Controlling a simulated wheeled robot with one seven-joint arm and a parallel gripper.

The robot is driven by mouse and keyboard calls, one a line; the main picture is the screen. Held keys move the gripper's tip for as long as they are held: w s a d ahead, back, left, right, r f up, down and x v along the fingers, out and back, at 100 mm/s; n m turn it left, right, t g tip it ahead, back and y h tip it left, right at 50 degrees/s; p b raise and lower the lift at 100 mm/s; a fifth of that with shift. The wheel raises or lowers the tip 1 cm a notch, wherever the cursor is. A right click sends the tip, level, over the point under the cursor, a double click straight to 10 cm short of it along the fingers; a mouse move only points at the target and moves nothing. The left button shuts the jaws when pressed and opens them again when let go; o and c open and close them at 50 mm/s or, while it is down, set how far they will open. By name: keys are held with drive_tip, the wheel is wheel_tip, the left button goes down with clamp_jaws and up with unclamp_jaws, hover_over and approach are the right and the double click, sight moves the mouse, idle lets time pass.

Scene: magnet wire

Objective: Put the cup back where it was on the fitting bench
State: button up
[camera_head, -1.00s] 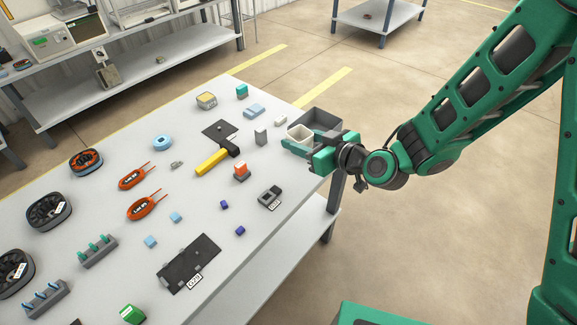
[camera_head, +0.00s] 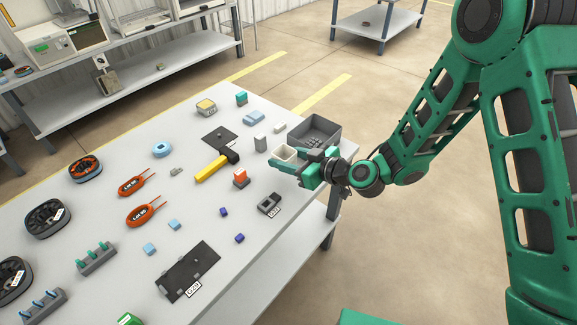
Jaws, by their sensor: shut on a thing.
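The cup (camera_head: 284,153) is a small cream, square-looking cup with an open top. My gripper (camera_head: 289,159) is shut on it, with its green fingers on the cup's sides. The cup is upright or nearly so, in front of and left of a dark grey bin. It is over the right edge area of the fitting bench (camera_head: 130,255), a pale grey table. The fingers hide the cup's lower part, so I cannot tell whether it touches the bench top.
The dark grey bin (camera_head: 316,130) stands close behind the cup. A small grey block (camera_head: 260,143), an orange-topped piece (camera_head: 240,177) and a yellow-and-black hammer-shaped tool (camera_head: 213,168) lie to the left. A dark grey fixture (camera_head: 269,203) is nearer. Bare bench shows between them.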

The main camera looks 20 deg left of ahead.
drive_tip(key=shift+w+d+f, duration=0.2)
drive_tip(key=shift+w+f, duration=0.2)
drive_tip(key=shift+w, duration=0.2)
drive_tip(key=shift+f, duration=2)
drive_tip(key=o, duration=1.1)
drive_tip(key=shift+f, duration=0.1)
drive_tip(key=shift+c, duration=0.2)
drive_tip(key=v, duration=1.2)
